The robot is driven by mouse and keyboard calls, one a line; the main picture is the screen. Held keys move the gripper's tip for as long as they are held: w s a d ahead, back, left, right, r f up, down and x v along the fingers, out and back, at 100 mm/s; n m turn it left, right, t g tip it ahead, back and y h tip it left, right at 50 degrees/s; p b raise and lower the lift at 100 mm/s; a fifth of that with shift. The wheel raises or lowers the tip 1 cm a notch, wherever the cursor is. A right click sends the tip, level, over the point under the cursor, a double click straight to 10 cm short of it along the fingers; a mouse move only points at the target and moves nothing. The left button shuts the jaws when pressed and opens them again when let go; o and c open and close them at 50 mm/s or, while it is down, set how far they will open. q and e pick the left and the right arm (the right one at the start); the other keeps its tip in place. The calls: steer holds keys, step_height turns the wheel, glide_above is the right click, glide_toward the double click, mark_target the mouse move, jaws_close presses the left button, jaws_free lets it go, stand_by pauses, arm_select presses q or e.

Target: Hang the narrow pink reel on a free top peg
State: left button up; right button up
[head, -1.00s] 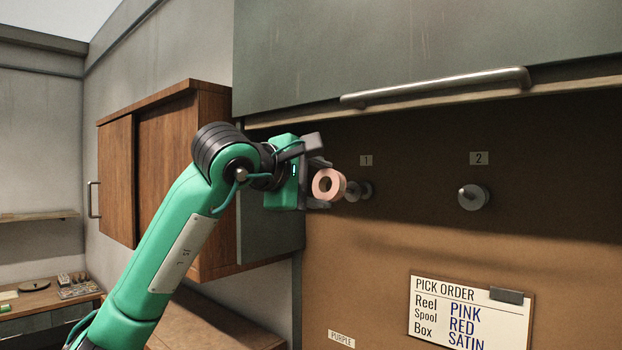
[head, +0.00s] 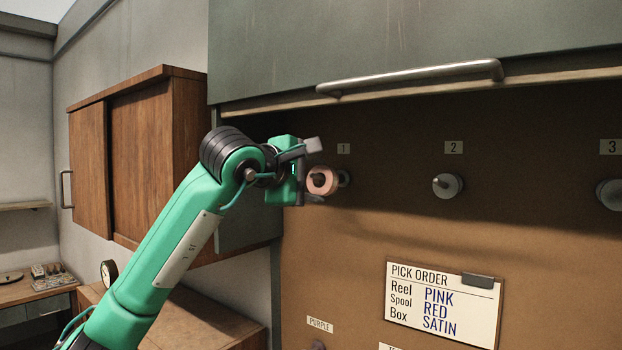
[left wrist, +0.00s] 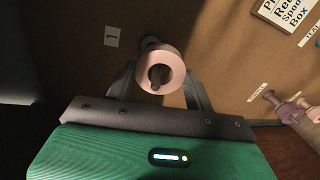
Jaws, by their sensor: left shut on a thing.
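The narrow pink reel (head: 331,187) is held at the left gripper's fingertips, in front of the peg under label 1. In the left wrist view the reel (left wrist: 171,58) sits between the two fingers of my left gripper (left wrist: 160,88). Peg 1's round base (head: 345,178) is partly hidden behind the reel. My left gripper (head: 314,177) is shut on the reel. Peg 2 (head: 447,186) and peg 3 (head: 609,194) are bare.
A grey cabinet with a long bar handle (head: 410,77) overhangs the brown board. A wooden cabinet (head: 140,160) stands left of the arm. A pick order card (head: 440,320) hangs below the pegs. Lower pegs with purple and pinkish items (left wrist: 285,108) show in the left wrist view.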

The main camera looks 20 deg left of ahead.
stand_by(0.4)
arm_select(q)
steer(key=o, duration=1)
steer(key=shift+o, duration=0.2)
steer(key=shift+s+a+b, duration=0.2)
steer(key=shift+s+b, duration=0.25)
steer(key=shift+s, duration=0.1)
steer(key=b+v, duration=0.5)
steer(key=v, duration=0.7)
steer(key=shift+s+r, duration=0.2)
steer(key=shift+s, duration=0.15)
